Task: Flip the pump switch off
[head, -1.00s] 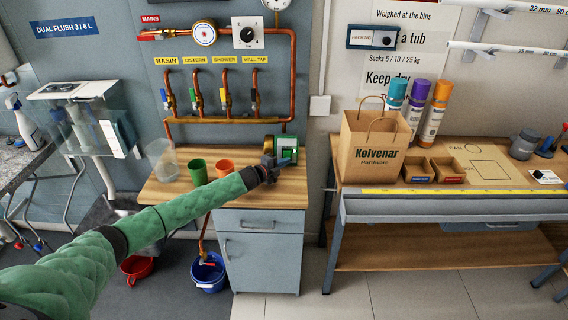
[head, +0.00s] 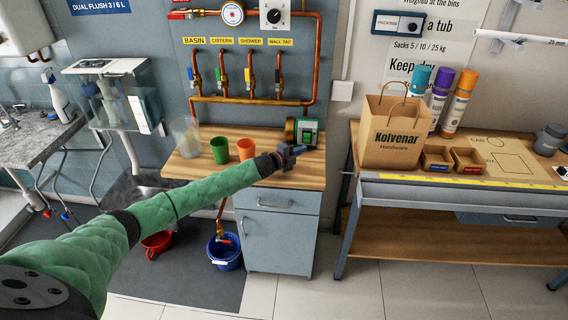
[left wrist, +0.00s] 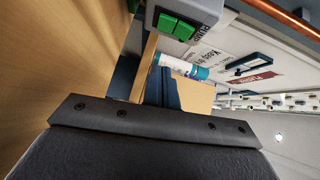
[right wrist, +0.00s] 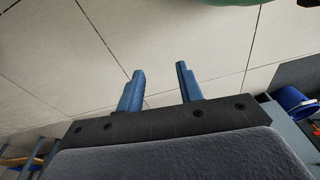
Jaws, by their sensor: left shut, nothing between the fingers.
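The pump switch is a grey box (head: 308,128) with a green rocker on its face, at the right back of the wooden cabinet top. In the left wrist view its green rocker (left wrist: 175,25) shows close up, in two halves; I cannot tell which side is pressed. My left gripper (head: 295,151) is shut and empty, in front of and a little below the switch in the head view. Contact is not visible. My right gripper (right wrist: 160,70) is open and empty, with the tiled floor behind it; it is outside the head view.
A green cup (head: 219,150), an orange cup (head: 246,149) and a clear jug (head: 186,136) stand left of the switch. Copper pipes (head: 250,100) with several valves run behind. A paper bag (head: 396,135) stands on the right bench. A blue bucket (head: 224,252) is on the floor.

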